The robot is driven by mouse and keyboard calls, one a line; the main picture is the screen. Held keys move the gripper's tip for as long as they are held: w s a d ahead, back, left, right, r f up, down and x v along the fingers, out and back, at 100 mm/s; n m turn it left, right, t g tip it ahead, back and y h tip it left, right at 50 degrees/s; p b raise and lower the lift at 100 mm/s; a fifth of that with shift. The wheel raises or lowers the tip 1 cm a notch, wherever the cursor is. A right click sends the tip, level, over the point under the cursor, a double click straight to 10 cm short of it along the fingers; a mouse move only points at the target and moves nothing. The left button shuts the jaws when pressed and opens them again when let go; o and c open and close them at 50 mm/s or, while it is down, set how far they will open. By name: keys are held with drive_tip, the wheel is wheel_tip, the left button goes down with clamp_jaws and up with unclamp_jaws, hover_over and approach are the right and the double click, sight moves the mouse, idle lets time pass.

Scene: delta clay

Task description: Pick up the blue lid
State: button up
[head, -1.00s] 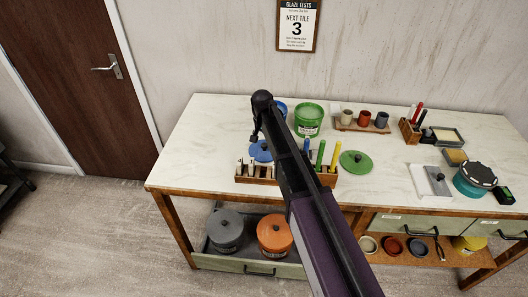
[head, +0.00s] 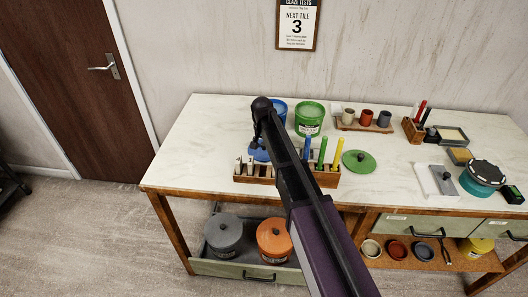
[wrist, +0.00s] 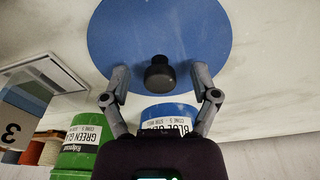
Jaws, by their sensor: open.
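The blue lid (wrist: 130,40) is a flat disc with a black knob (wrist: 159,74); it lies on the white worktop. In the head view the lid (head: 260,154) shows partly, behind the wooden tool rack and under my arm. My gripper (wrist: 160,84) is open in the wrist view, its two fingers on either side of the knob and apart from it. In the head view my gripper (head: 259,138) is over the lid and partly hidden by the arm. The blue tub (wrist: 168,112) stands just beyond the lid, partly hidden by my gripper.
The green tub (head: 309,118) stands right of the blue tub. A wooden rack (head: 244,179) with upright tools runs along the front edge, close to the lid. A green lid (head: 359,161) lies to the right. The worktop left of the lid is clear.

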sight(263, 144)
idle(0.3)
clamp_jaws()
drive_tip(key=shift+r, duration=0.1)
idle(0.4)
wheel_tip(263, 144, up, 10)
drive_tip(key=p, duration=1)
drive_tip(key=shift+a, duration=0.15)
idle(0.6)
